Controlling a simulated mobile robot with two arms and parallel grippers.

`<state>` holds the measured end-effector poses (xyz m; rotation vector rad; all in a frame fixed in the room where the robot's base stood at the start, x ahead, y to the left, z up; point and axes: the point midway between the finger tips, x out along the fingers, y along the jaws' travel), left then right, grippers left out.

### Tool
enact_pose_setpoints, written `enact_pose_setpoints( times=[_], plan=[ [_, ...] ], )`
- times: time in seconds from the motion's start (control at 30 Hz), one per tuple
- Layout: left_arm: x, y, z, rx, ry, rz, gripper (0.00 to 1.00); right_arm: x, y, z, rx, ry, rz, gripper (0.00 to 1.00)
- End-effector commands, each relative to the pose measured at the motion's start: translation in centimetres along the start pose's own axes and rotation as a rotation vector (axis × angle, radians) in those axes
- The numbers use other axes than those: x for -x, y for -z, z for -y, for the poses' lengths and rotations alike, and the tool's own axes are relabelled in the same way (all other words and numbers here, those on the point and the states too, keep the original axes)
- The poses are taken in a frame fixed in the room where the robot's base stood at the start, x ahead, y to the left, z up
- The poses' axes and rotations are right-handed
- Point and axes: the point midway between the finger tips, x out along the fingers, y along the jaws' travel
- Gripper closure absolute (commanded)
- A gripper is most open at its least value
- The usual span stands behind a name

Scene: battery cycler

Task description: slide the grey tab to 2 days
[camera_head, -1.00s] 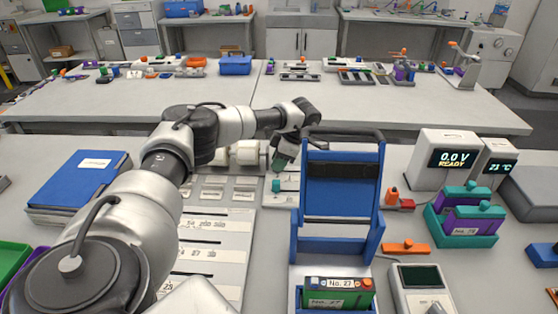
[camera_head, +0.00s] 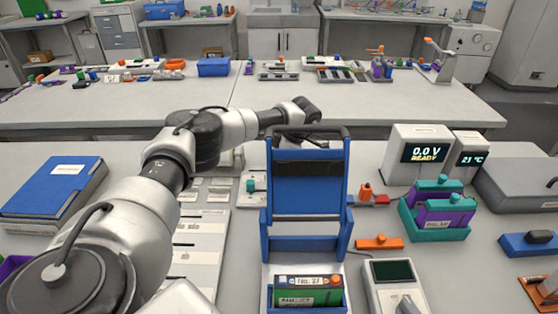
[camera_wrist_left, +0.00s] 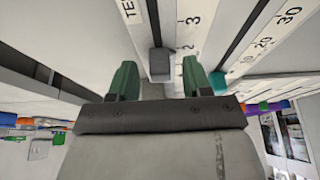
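In the left wrist view my left gripper (camera_wrist_left: 158,78) is open, with its two green fingertips apart. A small grey tab (camera_wrist_left: 160,62) stands between them, with gaps visible on both sides. The tab is by a slot in a white scale strip (camera_wrist_left: 185,15) marked 2 and 3. It lies close to the 2, on the side away from the 3; its exact mark is unclear. In the head view my left arm reaches behind the blue rack, which hides the gripper and the tab. My right gripper is in neither view.
The blue rack (camera_head: 309,143) stands upright, with a green battery (camera_head: 302,292) at its foot. White slotted panels (camera_head: 196,260) lie left of it. A display box (camera_head: 420,153) reads 0.0 V READY. A teal holder (camera_head: 437,224) and an orange piece (camera_head: 379,242) are on the right.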

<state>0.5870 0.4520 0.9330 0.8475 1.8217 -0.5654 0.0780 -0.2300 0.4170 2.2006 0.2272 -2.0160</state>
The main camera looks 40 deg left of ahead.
Motion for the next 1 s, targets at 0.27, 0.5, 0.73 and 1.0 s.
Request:
enact_pose_setpoints(
  times=[0.27, 0.5, 0.73, 1.0],
  plan=[
    [0.8, -0.1, -0.1, 0.000, -0.002, 0.003, 0.51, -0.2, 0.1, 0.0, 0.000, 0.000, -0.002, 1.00],
    [5.2, -0.2, 0.0, 0.000, -0.004, 0.003, 0.51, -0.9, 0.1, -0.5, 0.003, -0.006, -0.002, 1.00],
    [9.3, -0.2, 0.0, 0.000, -0.002, 0.001, 0.51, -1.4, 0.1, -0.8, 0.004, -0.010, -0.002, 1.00],
    [10.8, -0.1, 0.0, -0.001, 0.001, -0.001, 0.51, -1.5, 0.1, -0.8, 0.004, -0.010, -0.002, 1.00]
  ],
)
